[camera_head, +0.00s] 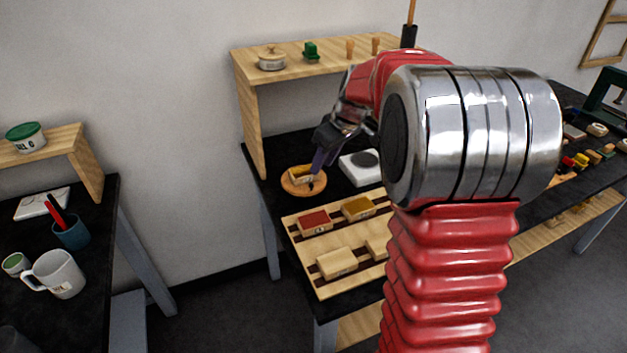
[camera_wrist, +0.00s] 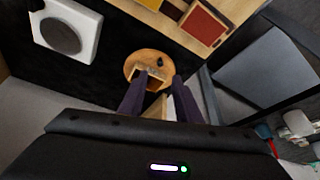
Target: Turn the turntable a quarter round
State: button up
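The turntable (camera_head: 296,189) is a round wooden disc on the black bench, left of the white scale. A small wooden box (camera_head: 301,175) sits on it, and a dark knob stands near its rim. The turntable also shows in the wrist view (camera_wrist: 132,65), with the dark knob (camera_wrist: 160,61) on its far side. My gripper (camera_head: 318,164) points down over the turntable. In the wrist view its two dark fingers (camera_wrist: 159,79) are apart, with part of the box showing between them. I cannot tell whether either finger touches the box or disc.
A white scale (camera_head: 357,168) with a dark round plate stands just right of the turntable. A striped wooden board (camera_head: 310,271) with several blocks lies in front. A wooden shelf (camera_head: 250,115) rises behind and left. A separate bench with a mug (camera_head: 57,275) stands left.

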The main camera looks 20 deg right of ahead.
aim_at(312, 184)
jog(key=x, duration=0.9)
jog(key=shift+f, duration=0.1)
jog(key=shift+c, duration=0.3)
grip_shut()
